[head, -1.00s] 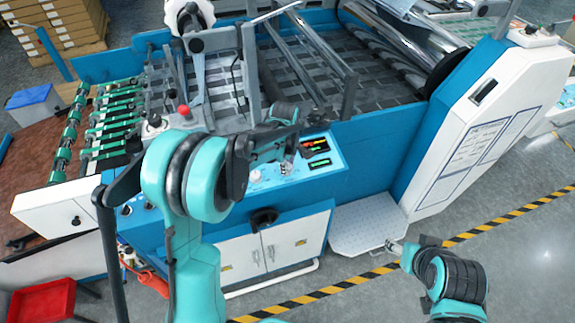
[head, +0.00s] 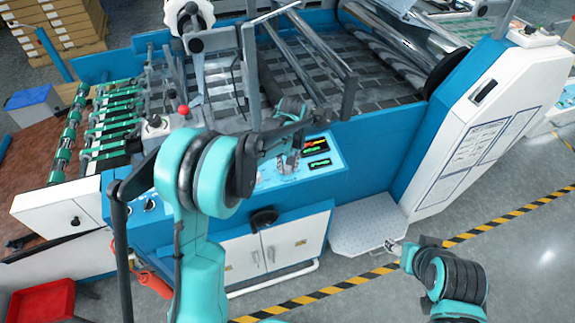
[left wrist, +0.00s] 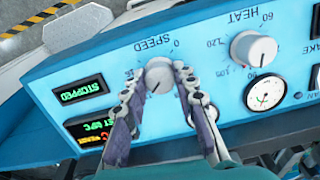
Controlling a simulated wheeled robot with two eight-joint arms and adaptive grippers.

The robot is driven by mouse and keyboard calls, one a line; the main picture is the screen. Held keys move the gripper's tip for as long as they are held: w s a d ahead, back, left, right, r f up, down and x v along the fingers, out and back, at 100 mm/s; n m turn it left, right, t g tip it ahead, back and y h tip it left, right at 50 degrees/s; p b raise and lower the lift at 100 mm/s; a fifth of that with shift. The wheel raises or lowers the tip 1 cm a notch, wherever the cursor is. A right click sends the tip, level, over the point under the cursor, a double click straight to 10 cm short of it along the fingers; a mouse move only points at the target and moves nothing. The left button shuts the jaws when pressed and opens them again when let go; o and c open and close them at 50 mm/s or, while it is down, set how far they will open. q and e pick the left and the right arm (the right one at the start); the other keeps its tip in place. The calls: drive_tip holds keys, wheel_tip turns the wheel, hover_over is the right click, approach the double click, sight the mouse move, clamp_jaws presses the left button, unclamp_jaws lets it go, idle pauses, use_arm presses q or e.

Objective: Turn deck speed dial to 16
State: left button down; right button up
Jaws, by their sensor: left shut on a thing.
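The speed dial (left wrist: 159,75) is a pale round knob on the blue control panel, under upside-down SPEED lettering. A dark pointer line shows on its lower-left face. My left gripper (left wrist: 158,74) is shut on it, one finger on each side. In the head view my left gripper (head: 287,164) reaches down to the panel, and the dial is too small to make out there.
The heat dial (left wrist: 254,48) and a round gauge (left wrist: 263,92) sit to the right of the speed dial in the wrist view. A second display (left wrist: 92,130) is partly hidden by a finger. A white step plate (head: 368,224) stands beside the machine's cabinet (head: 275,248).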

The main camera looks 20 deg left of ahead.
use_arm(q)
drive_tip(key=m, duration=0.5)
drive_tip(key=shift+m+y, duration=0.3)
drive_tip(key=m, duration=0.4)
drive_tip(key=shift+m+y, duration=0.3)
drive_tip(key=shift+m, duration=0.4)
drive_tip(key=c, duration=1.2)
unclamp_jaws()
drive_tip(key=r, duration=0.4)
drive_tip(key=d+r, duration=0.1)
drive_tip(key=r, duration=0.3)
drive_tip(key=s+d+r, duration=0.1)
drive_tip(key=r, duration=0.2)
drive_tip(key=shift+d+r, duration=0.1)
drive_tip(key=shift+r, duration=0.3)
